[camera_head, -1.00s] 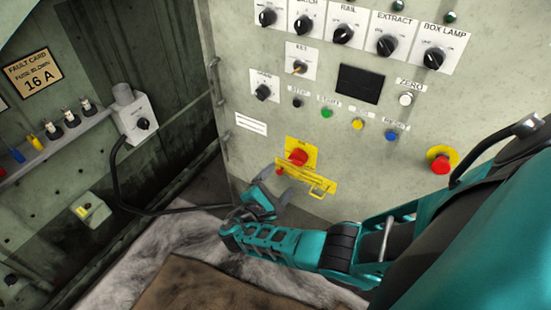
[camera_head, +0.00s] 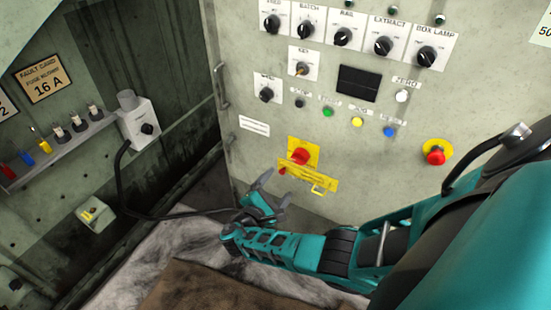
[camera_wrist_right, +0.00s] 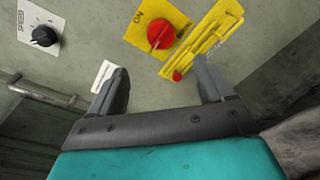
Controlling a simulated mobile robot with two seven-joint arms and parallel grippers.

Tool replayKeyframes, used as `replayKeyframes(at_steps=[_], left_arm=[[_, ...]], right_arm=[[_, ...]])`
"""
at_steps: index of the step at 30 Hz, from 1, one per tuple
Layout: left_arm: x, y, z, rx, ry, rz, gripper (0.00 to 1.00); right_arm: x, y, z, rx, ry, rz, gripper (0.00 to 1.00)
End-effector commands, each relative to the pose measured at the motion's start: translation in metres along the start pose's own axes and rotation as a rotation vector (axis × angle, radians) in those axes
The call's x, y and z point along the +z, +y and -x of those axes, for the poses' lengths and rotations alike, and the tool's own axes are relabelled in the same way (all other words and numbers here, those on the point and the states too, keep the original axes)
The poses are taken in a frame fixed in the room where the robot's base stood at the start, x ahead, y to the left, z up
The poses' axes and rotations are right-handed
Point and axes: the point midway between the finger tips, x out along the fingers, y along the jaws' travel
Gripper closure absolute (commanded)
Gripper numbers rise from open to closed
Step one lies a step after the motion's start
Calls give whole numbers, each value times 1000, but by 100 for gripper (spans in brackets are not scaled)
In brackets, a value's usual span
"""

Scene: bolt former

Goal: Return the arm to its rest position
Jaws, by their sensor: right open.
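My right gripper (camera_head: 270,188) is open and empty in the head view, low in front of the control panel (camera_head: 235,80). Its teal arm comes in from the right. Above and to the right of the fingers are a red knob (camera_head: 300,156) on a yellow plate and a yellow bar (camera_head: 308,179) with a handle. In the right wrist view the two grey fingers of my right gripper (camera_wrist_right: 160,85) stand wide apart with nothing between them. The red knob (camera_wrist_right: 161,35) and yellow bar (camera_wrist_right: 205,40) lie beyond the fingertips. My left gripper is in neither view.
The panel carries a row of black rotary switches (camera_head: 343,37), small coloured buttons (camera_head: 357,122) and a red mushroom button (camera_head: 435,155). At left, a shelf (camera_head: 60,147) holds several fuses. A black cable (camera_head: 118,185) hangs from a grey switch box (camera_head: 139,124) and runs behind the gripper.

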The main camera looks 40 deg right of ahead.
Motion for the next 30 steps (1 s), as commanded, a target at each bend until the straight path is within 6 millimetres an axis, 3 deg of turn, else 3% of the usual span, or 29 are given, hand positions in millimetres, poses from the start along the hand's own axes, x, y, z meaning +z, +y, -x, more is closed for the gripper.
replayKeyframes(at_steps=[13, 17, 20, 24, 27, 30], left_arm=[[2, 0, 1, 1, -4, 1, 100], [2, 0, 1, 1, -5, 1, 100], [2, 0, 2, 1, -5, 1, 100], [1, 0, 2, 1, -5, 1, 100], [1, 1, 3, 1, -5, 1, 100], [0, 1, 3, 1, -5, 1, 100]], right_arm=[[0, 0, 0, -1, 1, 0, 19], [-8, -17, 7, -48, 63, -23, 19], [-24, -52, 25, -160, 204, -89, 19], [-48, -107, 74, -396, 483, -279, 19], [-53, -129, 114, -560, 667, -463, 19], [-46, -132, 151, -703, 825, -677, 19]])
